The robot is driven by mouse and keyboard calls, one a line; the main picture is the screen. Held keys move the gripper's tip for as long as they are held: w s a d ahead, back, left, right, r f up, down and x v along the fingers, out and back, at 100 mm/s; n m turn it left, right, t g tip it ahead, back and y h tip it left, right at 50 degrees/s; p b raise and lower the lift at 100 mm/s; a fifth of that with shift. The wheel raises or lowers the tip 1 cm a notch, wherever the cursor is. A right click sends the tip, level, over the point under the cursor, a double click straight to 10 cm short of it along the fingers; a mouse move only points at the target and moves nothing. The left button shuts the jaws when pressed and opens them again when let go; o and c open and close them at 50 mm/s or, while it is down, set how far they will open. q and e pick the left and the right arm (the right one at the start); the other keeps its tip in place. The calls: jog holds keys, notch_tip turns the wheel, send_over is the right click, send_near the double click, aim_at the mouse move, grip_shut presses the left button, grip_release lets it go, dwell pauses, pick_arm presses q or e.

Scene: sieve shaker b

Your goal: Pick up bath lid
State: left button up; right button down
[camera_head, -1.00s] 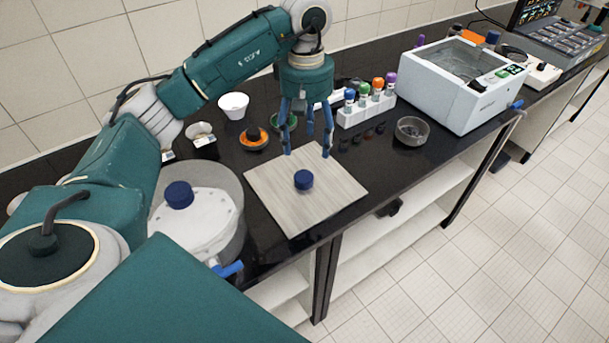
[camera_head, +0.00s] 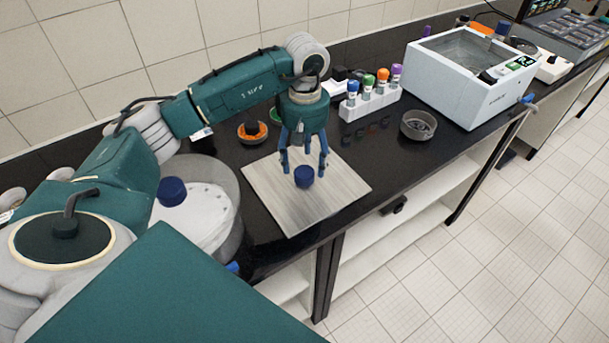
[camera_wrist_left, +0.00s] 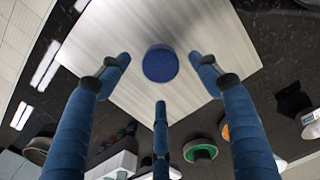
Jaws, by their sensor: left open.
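The bath lid (camera_head: 270,205) appears to be the pale grey square plate lying flat on the black bench. A round blue knob (camera_head: 304,177) stands at its middle. My left gripper (camera_head: 304,168) is open and empty just above the lid, its blue fingers pointing down around the knob. In the left wrist view the knob (camera_wrist_left: 160,64) lies between the spread fingertips of the gripper (camera_wrist_left: 160,75), with visible gaps to them. The lid (camera_wrist_left: 215,35) fills the upper middle there. My right gripper does not show.
A white box-shaped bath (camera_head: 465,105) stands at the right. A rack with coloured caps (camera_head: 370,103) and a round grey dish (camera_head: 418,125) stand behind the lid. A clear round vessel with a blue-knobbed white top (camera_head: 205,215) is at the left.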

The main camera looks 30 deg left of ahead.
aim_at(304, 170)
pick_arm(q)
jog(key=shift+a+f+p, duration=0.15)
jog(key=shift+f+p, duration=0.35)
jog(key=shift+f, duration=1.25)
grip_shut()
